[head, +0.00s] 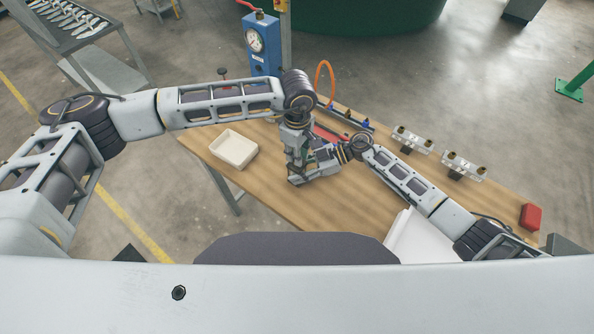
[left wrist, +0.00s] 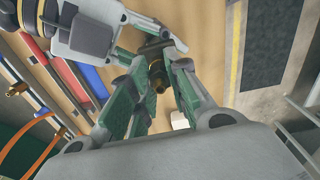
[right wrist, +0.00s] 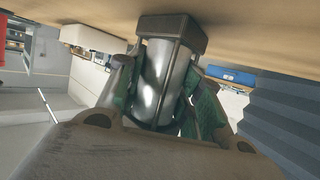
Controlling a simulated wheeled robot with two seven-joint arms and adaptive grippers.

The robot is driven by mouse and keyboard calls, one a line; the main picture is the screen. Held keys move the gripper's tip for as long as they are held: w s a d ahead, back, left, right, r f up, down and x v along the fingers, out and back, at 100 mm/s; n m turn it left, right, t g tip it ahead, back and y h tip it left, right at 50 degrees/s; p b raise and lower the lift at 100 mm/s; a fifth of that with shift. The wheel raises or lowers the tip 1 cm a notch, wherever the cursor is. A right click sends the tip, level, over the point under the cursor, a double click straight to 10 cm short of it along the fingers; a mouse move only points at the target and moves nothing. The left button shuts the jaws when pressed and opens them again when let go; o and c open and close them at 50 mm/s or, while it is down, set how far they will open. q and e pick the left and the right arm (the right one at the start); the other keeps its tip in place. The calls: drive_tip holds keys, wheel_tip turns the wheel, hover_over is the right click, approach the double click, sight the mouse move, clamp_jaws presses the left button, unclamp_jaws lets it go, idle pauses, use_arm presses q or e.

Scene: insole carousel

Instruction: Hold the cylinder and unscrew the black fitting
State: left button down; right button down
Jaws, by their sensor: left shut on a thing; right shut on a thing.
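The silver cylinder (right wrist: 163,82) shows in the right wrist view, between the green-padded fingers of my right gripper (right wrist: 165,100), which is shut on it. A dark square end block (right wrist: 172,32) caps it on the side towards the wooden table. In the left wrist view, my left gripper (left wrist: 162,82) is shut around a small dark fitting with a brass-coloured end (left wrist: 160,82). The fingers of my right gripper are close by there. In the head view both grippers meet above the middle of the table, and they largely hide the cylinder and fitting.
On the wooden table (head: 345,205) are a cream tray (head: 234,149) at left, two manifolds with brass fittings (head: 412,140) (head: 464,165), a red box (head: 530,217) and a white bin (head: 418,238). A blue gauge box (head: 262,48) and orange hose (head: 319,78) stand behind. The table's front middle is clear.

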use_arm(q)
drive_tip(key=shift+n, duration=2.8)
drive_tip(key=shift+n, duration=3)
drive_tip(key=shift+n, duration=3)
drive_tip(key=shift+n, duration=0.3)
drive_tip(key=shift+n, duration=2.7)
